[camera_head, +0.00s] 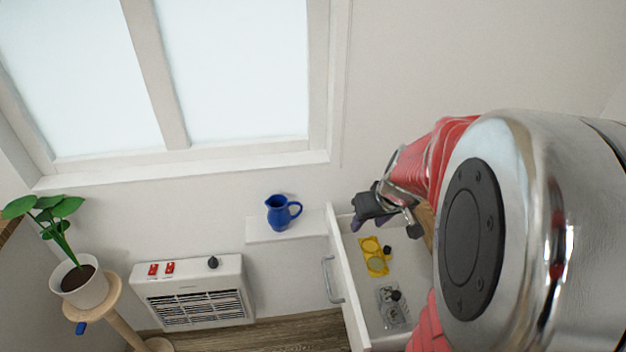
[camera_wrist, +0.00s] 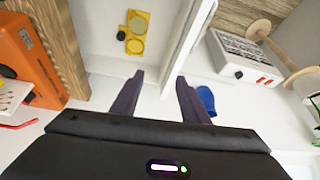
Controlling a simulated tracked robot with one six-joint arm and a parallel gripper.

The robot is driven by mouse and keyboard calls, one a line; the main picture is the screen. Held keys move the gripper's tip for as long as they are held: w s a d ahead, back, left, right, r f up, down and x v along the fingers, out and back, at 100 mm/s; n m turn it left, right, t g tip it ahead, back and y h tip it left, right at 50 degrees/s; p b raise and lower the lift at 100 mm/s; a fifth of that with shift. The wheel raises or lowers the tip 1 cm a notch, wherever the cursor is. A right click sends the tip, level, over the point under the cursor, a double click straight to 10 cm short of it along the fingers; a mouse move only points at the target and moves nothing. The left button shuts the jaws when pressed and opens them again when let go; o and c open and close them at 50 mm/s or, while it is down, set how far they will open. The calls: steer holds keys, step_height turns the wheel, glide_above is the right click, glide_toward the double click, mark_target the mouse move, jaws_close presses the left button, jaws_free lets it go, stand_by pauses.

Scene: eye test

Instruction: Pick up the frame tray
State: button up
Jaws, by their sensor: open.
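In the head view, an open white drawer (camera_head: 352,300) holds a flat yellow piece with two round frames (camera_head: 373,256), probably the frame tray. The yellow piece also shows in the wrist view (camera_wrist: 136,34), lying flat on the drawer floor. A grey, see-through flat piece (camera_head: 391,310) lies nearer in the drawer; I cannot tell its kind. My gripper (camera_head: 360,220) is over the far end of the drawer, above and apart from the yellow piece.
Small black knobs lie beside both flat pieces. A blue jug (camera_head: 279,212) stands on a white ledge (camera_head: 262,231) left of the drawer. A white heater (camera_head: 193,290) and a potted plant (camera_head: 82,284) are farther left. An orange object (camera_wrist: 28,62) is beside a wooden edge (camera_wrist: 62,45).

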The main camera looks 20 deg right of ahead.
steer(key=s+d+f+m, duration=0.1)
steer(key=s+d+f, duration=0.1)
steer(key=d+f, duration=0.5)
steer(key=d, duration=0.3)
steer(key=shift+d+f+g+h, duration=0.2)
steer(key=shift+d+g+h, duration=0.1)
steer(key=shift+d, duration=0.1)
glide_above(388, 248)
steer(key=s, duration=0.3)
steer(key=shift+w+a+f, duration=0.1)
steer(key=shift+a+f, duration=0.05)
steer(key=shift+f, duration=1.2)
steer(key=shift+s+a+f, duration=0.1)
steer(key=shift+a+f, duration=0.05)
steer(key=shift+f, duration=1.15)
steer(key=shift+w+a+f, duration=0.1)
steer(key=shift+a+f, duration=0.05)
steer(key=shift+f, duration=1.2)
steer(key=shift+x, duration=2.6)
steer(key=shift+w, duration=0.1)
steer(key=shift+r, duration=0.1)
jaws_close()
